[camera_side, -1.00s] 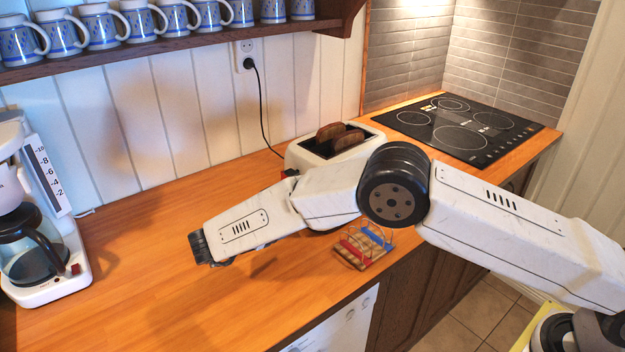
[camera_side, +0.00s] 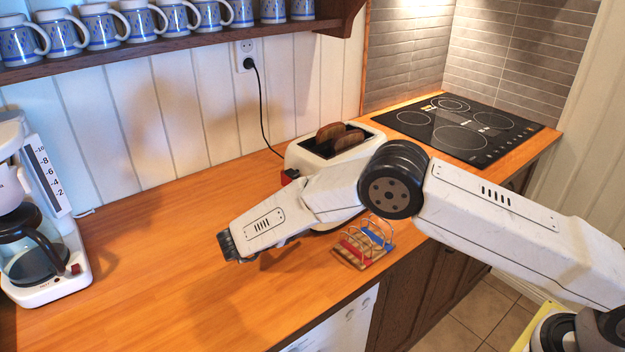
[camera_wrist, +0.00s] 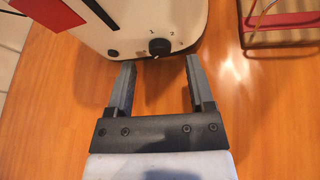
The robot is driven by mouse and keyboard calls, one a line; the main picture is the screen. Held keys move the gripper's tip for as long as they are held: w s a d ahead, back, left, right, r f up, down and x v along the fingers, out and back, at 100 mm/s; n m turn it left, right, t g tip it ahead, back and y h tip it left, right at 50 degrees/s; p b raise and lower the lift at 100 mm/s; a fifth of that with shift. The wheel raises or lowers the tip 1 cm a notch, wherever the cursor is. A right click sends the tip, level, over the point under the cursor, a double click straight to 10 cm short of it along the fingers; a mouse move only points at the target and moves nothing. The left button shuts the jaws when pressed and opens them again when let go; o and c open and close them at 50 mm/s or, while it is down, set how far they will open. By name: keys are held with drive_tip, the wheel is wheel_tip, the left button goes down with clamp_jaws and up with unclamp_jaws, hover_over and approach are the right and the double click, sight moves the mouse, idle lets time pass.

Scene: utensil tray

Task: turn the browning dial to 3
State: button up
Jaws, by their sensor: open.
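The white toaster (camera_side: 302,158) stands on the counter with two brown slices in its slots; my arm hides part of it in the side view. In the wrist view the toaster's face (camera_wrist: 112,22) fills the top, with the black browning dial (camera_wrist: 159,47) low on it. Small marks 1, 2 and 3 sit around the dial's upper right; I cannot tell where its pointer stands. My gripper (camera_wrist: 160,62) is open and empty, its fingertips just short of the dial, one to each side of it in the picture. In the side view my gripper (camera_side: 227,247) is above the counter.
A toast rack (camera_side: 362,245) with red and blue parts stands near the counter's front edge; it also shows at the upper right of the wrist view (camera_wrist: 282,42). A coffee maker (camera_side: 62,277) is at the left, a hob (camera_side: 462,125) at the back right. The counter's middle is clear.

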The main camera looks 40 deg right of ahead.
drive_tip(key=shift+x, duration=1.05)
clamp_jaws()
drive_tip(key=shift+n+g, duration=0.3)
drive_tip(key=n+g, duration=0.2)
drive_tip(key=n, duration=0.1)
drive_tip(key=shift+w+g, duration=0.25)
drive_tip(key=shift+g, duration=0.05)
drive_tip(key=shift+w+a+n+g, duration=0.15)
drive_tip(key=shift+n+g, duration=0.85)
drive_tip(key=shift+n, duration=0.6)
drive_tip(key=shift+h, duration=0.3)
